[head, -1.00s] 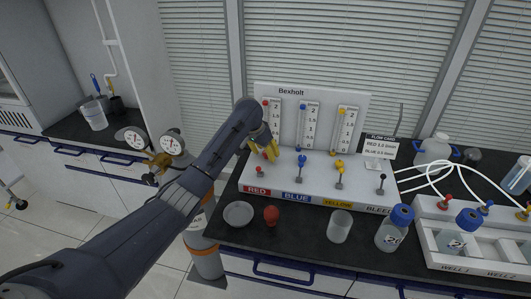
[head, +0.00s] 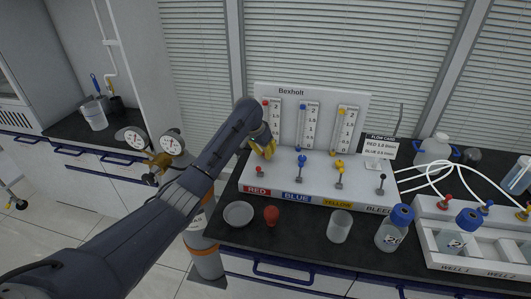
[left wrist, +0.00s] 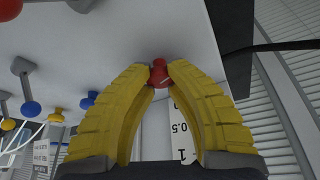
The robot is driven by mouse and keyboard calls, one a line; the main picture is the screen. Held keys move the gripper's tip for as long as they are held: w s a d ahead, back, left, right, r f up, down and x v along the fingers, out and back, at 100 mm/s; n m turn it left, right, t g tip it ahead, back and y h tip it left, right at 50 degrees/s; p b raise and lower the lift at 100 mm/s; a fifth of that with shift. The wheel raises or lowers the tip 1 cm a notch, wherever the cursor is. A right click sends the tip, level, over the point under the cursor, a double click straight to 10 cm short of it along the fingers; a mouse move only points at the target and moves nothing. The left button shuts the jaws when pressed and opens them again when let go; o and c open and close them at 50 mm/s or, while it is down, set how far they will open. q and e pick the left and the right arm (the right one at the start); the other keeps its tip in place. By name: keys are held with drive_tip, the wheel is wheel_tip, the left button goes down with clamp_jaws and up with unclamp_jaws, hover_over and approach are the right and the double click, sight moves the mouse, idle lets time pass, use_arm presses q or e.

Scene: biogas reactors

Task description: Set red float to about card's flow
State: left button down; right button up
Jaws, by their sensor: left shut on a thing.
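The Bexholt panel (head: 291,91) has three upright scales, with a red float (head: 265,103) near the top of the leftmost one. My left gripper (head: 264,150) is in front of the foot of that scale. In the left wrist view, its yellow fingers (left wrist: 159,76) are shut on a small red knob (left wrist: 158,72). The head view hides that knob behind the gripper. The flow card (head: 381,144) stands at the panel's right and has a RED line and a BLUE line; its figures are too small to read surely. My right gripper is not in view.
A red-tipped lever (head: 257,170) stands close below the gripper. Blue (head: 302,160) and yellow (head: 339,164) controls and a black bleed lever (head: 381,178) are to its right. A dish (head: 239,214), red bulb (head: 271,215), beaker (head: 339,226) and bottle (head: 394,228) stand in front.

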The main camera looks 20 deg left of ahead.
use_arm(q)
drive_tip(key=shift+f, duration=0.1)
drive_tip(key=shift+m, duration=0.9)
drive_tip(key=c, duration=1.1)
unclamp_jaws()
drive_tip(key=shift+o, duration=0.2)
drive_tip(key=shift+h, duration=0.3)
drive_tip(key=v, duration=1.2)
drive_tip(key=shift+w, duration=0.2)
